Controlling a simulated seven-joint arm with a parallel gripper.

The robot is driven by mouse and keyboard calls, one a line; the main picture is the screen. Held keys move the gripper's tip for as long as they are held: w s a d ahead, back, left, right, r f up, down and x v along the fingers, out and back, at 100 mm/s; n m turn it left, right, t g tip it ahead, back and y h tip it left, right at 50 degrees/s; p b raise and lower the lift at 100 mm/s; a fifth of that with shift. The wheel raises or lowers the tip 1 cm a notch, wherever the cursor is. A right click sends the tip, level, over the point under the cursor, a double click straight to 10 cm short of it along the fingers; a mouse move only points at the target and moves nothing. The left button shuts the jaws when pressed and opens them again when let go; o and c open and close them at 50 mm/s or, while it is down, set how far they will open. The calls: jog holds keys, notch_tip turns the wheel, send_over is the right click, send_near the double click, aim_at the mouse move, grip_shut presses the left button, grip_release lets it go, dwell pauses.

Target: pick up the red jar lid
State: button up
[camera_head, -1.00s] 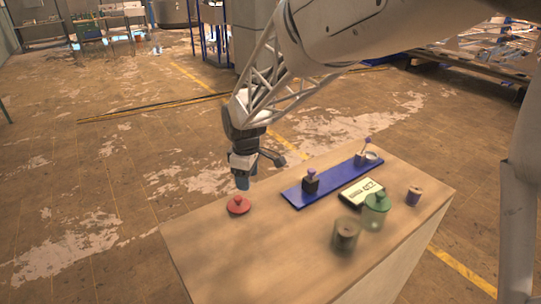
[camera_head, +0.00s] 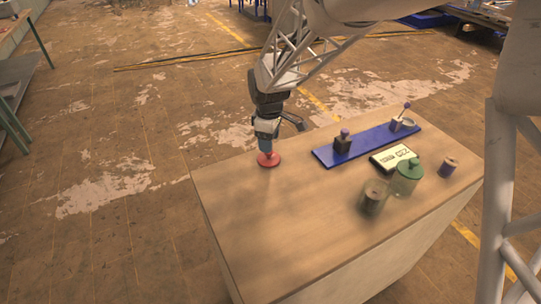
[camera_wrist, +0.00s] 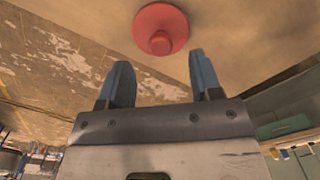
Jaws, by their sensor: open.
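The red jar lid (camera_head: 269,160) lies flat near the back left edge of the wooden table (camera_head: 240,215). In the wrist view the lid (camera_wrist: 160,28) shows as a red disc with a round knob, beyond the fingertips and between their lines. My gripper (camera_head: 266,147) is just above the lid in the head view and covers part of it. In the wrist view my gripper (camera_wrist: 160,75) has its two blue fingers apart with nothing between them. Whether the fingers touch the lid cannot be told.
To the right stand a green-lidded jar (camera_head: 407,178), a brown jar (camera_head: 373,197), a purple spool (camera_head: 448,168) and a display box (camera_head: 393,157). The table's front left is clear.

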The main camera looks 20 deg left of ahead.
aim_at(269, 156)
jog(key=shift+f, duration=0.2)
jog(key=shift+f, duration=2.5)
jog(key=c, duration=1)
